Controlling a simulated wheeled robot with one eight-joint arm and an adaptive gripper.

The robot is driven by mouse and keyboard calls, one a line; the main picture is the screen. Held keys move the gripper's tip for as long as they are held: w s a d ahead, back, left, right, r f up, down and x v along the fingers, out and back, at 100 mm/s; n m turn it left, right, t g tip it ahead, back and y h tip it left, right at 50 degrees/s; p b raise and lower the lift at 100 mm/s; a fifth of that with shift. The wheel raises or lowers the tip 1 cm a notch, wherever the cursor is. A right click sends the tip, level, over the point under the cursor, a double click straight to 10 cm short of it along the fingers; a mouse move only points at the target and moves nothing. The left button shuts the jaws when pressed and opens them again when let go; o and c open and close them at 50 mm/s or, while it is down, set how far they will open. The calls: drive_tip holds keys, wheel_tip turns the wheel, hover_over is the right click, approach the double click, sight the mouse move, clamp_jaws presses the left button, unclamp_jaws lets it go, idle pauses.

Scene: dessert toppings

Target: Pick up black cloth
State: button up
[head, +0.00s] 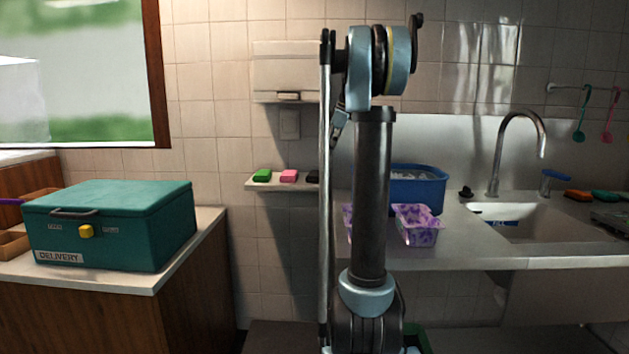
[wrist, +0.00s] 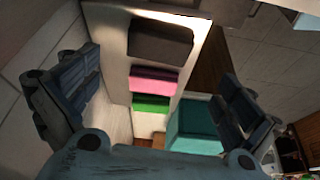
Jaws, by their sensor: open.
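The black cloth (wrist: 160,42) is a dark folded block on a pale shelf, at the top of a row in the wrist view. In the head view the black cloth (head: 313,177) shows only in part, at the right end of the shelf beside my arm, which hides the rest. My gripper (wrist: 161,80) is open and empty, with its two fingers wide apart at the left and right of the wrist view. The row of cloths lies between and beyond the fingers. I see no contact with the cloth.
A pink cloth (head: 288,176) and a green cloth (head: 262,176) lie left of it on the wall shelf (head: 274,186). A dispenser (head: 285,72) hangs above. A teal delivery box (head: 110,227) stands on the left counter; a blue tub (head: 417,190) stands right.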

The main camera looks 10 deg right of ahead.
sight(318, 173)
drive_tip(key=x, duration=0.4)
drive_tip(key=shift+d+x, duration=0.2)
drive_tip(key=shift+x, duration=2.45)
drive_tip(key=shift+w+f, duration=0.1)
drive_tip(key=c, duration=0.9)
